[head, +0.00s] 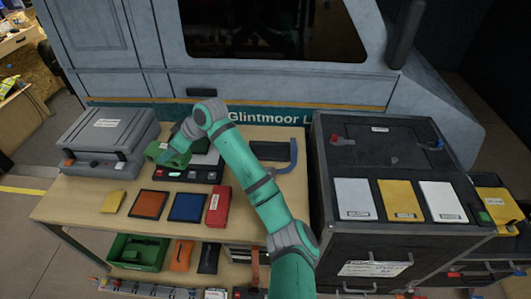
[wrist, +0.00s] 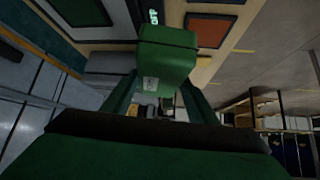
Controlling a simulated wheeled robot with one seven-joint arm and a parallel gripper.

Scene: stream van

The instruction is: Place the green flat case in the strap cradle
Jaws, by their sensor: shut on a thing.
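A green case (head: 168,154) with a pale label is held above the back left part of the table, in front of a dark device with buttons. My gripper (head: 183,143) is shut on it. In the wrist view the green case (wrist: 167,58) sits between the fingers of my gripper (wrist: 160,88), and its near part is partly hidden. A dark tray-like holder with a blue bar or strap (head: 292,155) stands at the table's back right, behind my arm, apart from the case. It looks like the strap cradle; its inside is partly hidden.
A grey hard case (head: 107,138) stands at the table's left. Orange (head: 149,204), blue (head: 187,207), red (head: 218,206) and small yellow (head: 113,203) items lie along the front. A dark cabinet (head: 345,245) with flat cases on top closes the right side. The van wall is behind.

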